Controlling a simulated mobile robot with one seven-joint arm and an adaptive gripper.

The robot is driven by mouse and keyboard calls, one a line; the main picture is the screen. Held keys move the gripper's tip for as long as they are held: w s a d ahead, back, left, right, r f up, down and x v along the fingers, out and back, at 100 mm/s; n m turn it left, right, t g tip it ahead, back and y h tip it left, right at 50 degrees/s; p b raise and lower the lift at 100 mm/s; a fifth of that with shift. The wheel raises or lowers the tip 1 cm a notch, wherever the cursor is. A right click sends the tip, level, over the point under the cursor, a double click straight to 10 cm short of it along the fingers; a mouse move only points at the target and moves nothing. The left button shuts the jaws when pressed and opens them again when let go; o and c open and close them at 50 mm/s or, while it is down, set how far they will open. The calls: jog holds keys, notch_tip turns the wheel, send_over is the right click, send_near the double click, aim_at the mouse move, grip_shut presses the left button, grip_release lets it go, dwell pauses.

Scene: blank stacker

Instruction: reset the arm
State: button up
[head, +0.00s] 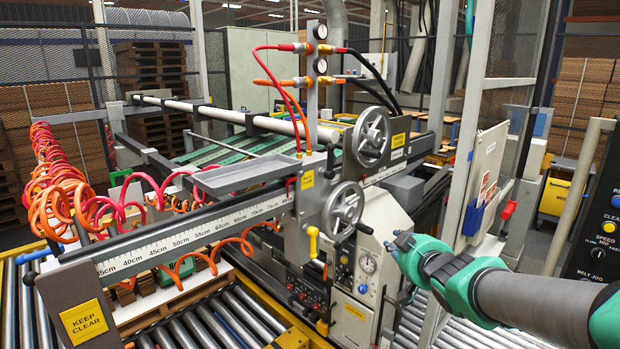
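My arm comes in from the lower right of the head view, grey with teal joints. My gripper (397,241) is at its left end, in front of the white control panel of the stacker machine (365,262). The fingertips point left, towards the machine and its yellow lever (312,240). They are small and seen at an angle, so I cannot tell whether they are open or shut. I see nothing held in them. I cannot tell whether they touch the panel or stand apart from it.
Two handwheels (343,210) stick out above and left of my gripper. A ruled rail (190,236) runs to the left. Roller conveyors (215,325) lie below. A mesh guard post (467,130) and a dark button panel (592,235) stand near my arm on the right.

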jog(key=s+d+m+g+h, duration=0.1)
jog(key=s+d+m+g, duration=0.1)
jog(key=s, duration=0.6)
jog(key=s+d+m+g+h, duration=0.1)
jog(key=s+d+g+h, duration=0.1)
jog(key=s, duration=0.6)
jog(key=s+a+f+g+y, duration=0.1)
jog(key=s+a+f+g, duration=0.1)
jog(key=s, duration=0.8)
jog(key=s+a+f+m+g, duration=0.1)
jog(key=s+a+f+g, duration=0.1)
jog(key=s, duration=0.8)
jog(key=shift+a+f+g+y, duration=0.3)
jog(key=shift+a+f+y, duration=0.1)
jog(key=shift+a+f, duration=0.1)
